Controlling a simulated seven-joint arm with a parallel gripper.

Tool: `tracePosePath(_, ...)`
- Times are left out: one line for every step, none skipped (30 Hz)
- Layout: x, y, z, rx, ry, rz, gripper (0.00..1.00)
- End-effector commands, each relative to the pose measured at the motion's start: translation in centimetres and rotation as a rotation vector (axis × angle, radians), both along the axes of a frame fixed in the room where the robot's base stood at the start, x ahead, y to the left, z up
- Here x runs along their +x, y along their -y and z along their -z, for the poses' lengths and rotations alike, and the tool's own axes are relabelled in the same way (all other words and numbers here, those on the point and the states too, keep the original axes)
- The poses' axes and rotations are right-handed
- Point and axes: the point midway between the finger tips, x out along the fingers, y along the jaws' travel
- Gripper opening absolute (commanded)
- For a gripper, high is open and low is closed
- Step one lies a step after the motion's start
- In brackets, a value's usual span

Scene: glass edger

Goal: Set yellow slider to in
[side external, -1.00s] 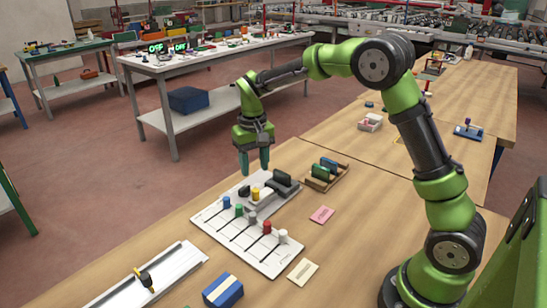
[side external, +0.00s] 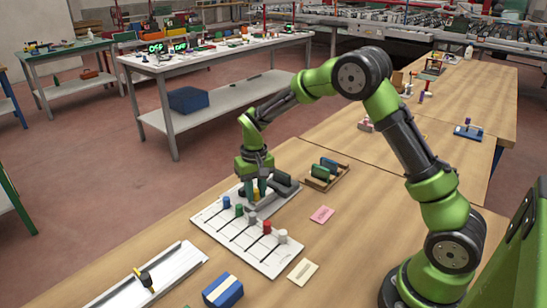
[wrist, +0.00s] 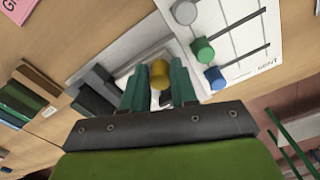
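In the wrist view the yellow knob (wrist: 160,76) lies between the two green fingers of my gripper (wrist: 159,84). The fingers are apart, one on each side of it, and seem not to be closed on it. In the side view my gripper (side external: 256,188) points down at the knob, its fingers partly hiding it. Whether either finger touches the knob is hard to tell.
The white panel (side external: 218,222) carries blue (side external: 226,202), green (side external: 238,210), grey (side external: 251,217), red (side external: 267,227) and white (side external: 283,236) knobs close by. A dark grey piece (side external: 284,182) stands beside my gripper. A wooden rack (side external: 340,173) is to the right.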

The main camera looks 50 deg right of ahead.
Motion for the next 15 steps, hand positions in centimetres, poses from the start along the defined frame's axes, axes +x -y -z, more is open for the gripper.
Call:
tracePosePath(0.01, 0.00, -0.03, 0.000, 0.000, 0.000, 0.20)
tracePosePath(0.01, 0.00, -0.03, 0.000, 0.000, 0.000, 0.15)
tracePosePath(0.01, -0.01, -0.04, 0.000, 0.001, 0.000, 0.09)
tracePosePath(0.01, -0.01, -0.04, 0.000, 0.001, 0.000, 0.04)
tracePosePath(0.02, 0.00, -0.04, 0.000, 0.001, 0.000, 0.00)
tracePosePath(0.02, 0.00, -0.05, 0.000, 0.001, 0.000, 0.00)
tracePosePath(0.02, 0.00, -0.05, 0.000, 0.001, 0.000, 0.00)
tracePosePath(0.02, 0.00, -0.05, 0.000, 0.001, 0.000, 0.00)
tracePosePath(0.03, -0.01, -0.06, 0.000, 0.001, 0.000, 0.00)
tracePosePath(0.03, -0.01, -0.06, 0.000, 0.001, 0.000, 0.00)
tracePosePath(0.03, -0.01, -0.06, 0.000, 0.001, 0.000, 0.00)
tracePosePath(0.04, -0.01, -0.07, 0.000, 0.001, 0.000, 0.00)
tracePosePath(0.03, 0.03, -0.07, 0.000, 0.001, 0.000, 0.00)
tracePosePath(0.04, 0.14, -0.07, 0.000, 0.001, 0.000, 0.00)
tracePosePath(0.05, 0.41, -0.07, 0.000, 0.001, 0.002, 0.00)
